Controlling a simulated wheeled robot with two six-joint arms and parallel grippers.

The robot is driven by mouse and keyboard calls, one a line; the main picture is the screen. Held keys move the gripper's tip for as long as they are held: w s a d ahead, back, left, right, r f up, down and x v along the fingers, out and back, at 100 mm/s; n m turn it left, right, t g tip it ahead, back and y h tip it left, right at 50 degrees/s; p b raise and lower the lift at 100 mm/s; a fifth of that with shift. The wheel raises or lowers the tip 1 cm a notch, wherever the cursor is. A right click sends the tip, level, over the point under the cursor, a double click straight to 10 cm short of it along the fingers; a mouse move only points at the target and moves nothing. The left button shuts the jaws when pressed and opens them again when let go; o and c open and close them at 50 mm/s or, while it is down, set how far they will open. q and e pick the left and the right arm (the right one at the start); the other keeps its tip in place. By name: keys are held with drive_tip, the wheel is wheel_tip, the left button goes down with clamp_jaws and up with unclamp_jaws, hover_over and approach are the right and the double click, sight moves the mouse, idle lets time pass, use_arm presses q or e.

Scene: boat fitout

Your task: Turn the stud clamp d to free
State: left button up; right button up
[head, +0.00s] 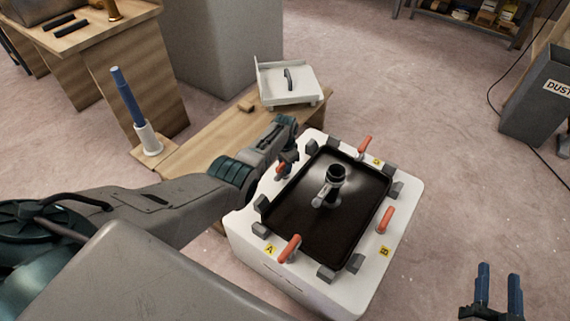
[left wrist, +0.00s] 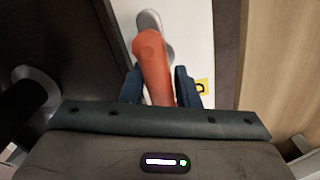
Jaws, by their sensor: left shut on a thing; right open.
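The white box (head: 244,255) has a dark, recessed top with orange-handled stud clamps around its rim. Clamp d's orange handle (head: 280,168) is at the far left side, partly hidden by my left gripper (head: 289,157). In the left wrist view, the orange handle (left wrist: 153,68) lies between the two dark blue fingers of my left gripper (left wrist: 158,92), which is shut on it. Its rounded grey end (left wrist: 149,19) is beyond. A yellow label (left wrist: 201,86) is partly hidden behind the right finger. My right gripper (head: 497,291) is open and empty at the lower right.
Other orange clamps stand near labels A (head: 289,249), B (head: 385,220) and C (head: 365,146). A black-topped fitting (head: 335,177) rises from the dark panel. A wooden bench (head: 205,135) with a white tray-like part (head: 290,92) is behind.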

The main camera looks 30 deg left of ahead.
use_arm(q)
drive_tip(key=shift+o, duration=0.2)
drive_tip(key=shift+m, duration=0.5)
use_arm(e)
drive_tip(key=shift+f, duration=0.3)
drive_tip(key=shift+s+f+g, duration=0.1)
drive_tip(key=shift+g, duration=0.2)
use_arm(q)
drive_tip(key=o, duration=0.9)
